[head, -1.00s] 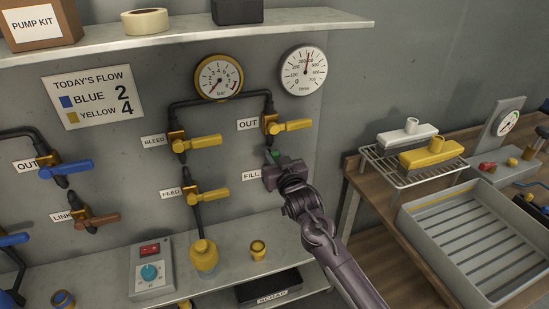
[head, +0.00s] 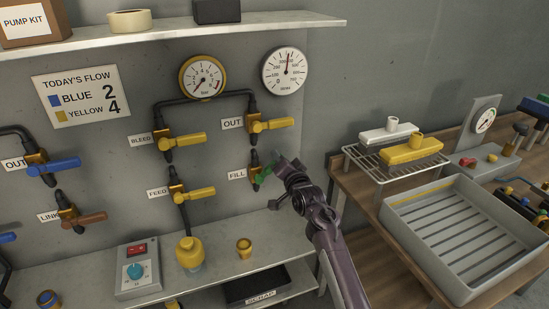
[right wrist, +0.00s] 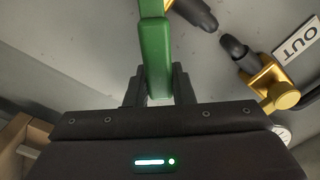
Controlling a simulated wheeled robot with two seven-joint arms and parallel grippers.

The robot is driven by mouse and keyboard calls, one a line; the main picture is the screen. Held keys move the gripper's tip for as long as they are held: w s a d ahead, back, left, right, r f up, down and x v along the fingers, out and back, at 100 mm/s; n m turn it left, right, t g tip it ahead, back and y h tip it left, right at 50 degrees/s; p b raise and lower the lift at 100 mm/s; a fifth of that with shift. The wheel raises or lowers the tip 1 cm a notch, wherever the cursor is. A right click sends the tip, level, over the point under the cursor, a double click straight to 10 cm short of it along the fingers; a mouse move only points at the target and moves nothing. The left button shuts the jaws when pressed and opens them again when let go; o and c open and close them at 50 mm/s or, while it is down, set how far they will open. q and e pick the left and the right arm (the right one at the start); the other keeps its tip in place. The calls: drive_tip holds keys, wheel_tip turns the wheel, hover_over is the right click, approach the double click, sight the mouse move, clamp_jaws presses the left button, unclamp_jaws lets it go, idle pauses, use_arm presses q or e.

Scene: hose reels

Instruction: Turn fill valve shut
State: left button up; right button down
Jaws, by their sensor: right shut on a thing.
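The fill valve (head: 256,178) is on the grey wall beside its FILL label (head: 237,174), below the yellow-handled OUT valve (head: 270,125). Its green handle (head: 266,172) points out to the right, partly hidden by my right gripper (head: 276,170). In the right wrist view the green handle (right wrist: 155,60) runs down between the two dark fingers of my right gripper (right wrist: 156,88), which is shut on it. The exact angle of the handle to the pipe is hard to tell. My left gripper is not in view.
Yellow-handled BLEED (head: 183,140) and FEED (head: 193,194) valves stand left of the fill valve. A round litres gauge (head: 286,71) hangs above. A shelf below holds a control box (head: 138,270) and yellow fittings. A grey tray (head: 460,235) is on the right bench.

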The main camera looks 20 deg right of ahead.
wheel_tip(320, 180, down, 6)
drive_tip(key=d+m+b, duration=0.1)
drive_tip(key=d+m, duration=0.1)
drive_tip(key=m, duration=0.6)
drive_tip(key=shift+d+f, duration=0.1)
idle(0.3)
drive_tip(key=c, duration=1.2)
unclamp_jaws()
drive_tip(key=shift+c, duration=0.2)
